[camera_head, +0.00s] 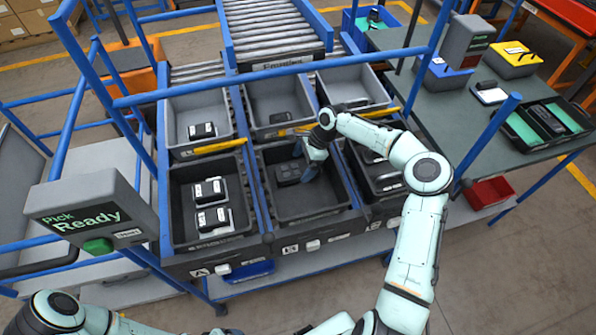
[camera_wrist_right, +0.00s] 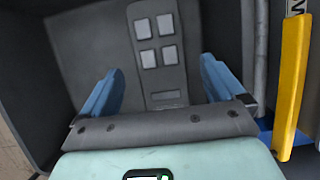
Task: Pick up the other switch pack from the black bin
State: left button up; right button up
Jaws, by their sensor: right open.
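The black bin (camera_head: 318,207) is the middle one of the front row in the head view. A dark grey switch pack (camera_head: 287,173) lies toward its back left, partly hidden by my gripper. In the right wrist view the switch pack (camera_wrist_right: 168,80) shows several pale square buttons and lies against the bin floor. My right gripper (camera_head: 303,151) reaches down into the bin from the back right. In the wrist view its two blue fingers (camera_wrist_right: 160,70) are apart, on either side of the pack, with nothing gripped. My left gripper is out of view.
The front-left bin (camera_head: 212,229) holds black-and-white packs. Grey bins stand behind, with yellow strips (camera_wrist_right: 294,80) along their front edges. Blue frame posts rise around the line. A "Pick Ready" sign (camera_head: 90,214) stands at left, a work table (camera_head: 440,117) at right.

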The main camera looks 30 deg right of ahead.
aim_at(299, 169)
jog(key=x, duration=0.3)
jog(key=shift+w+a+f, duration=0.1)
jog(key=shift+w+f, duration=0.1)
jog(key=shift+f, duration=0.15)
jog(key=shift+s, duration=0.1)
jog(key=shift+f, duration=0.25)
dwell(0.3)
jog(key=c, duration=1.1)
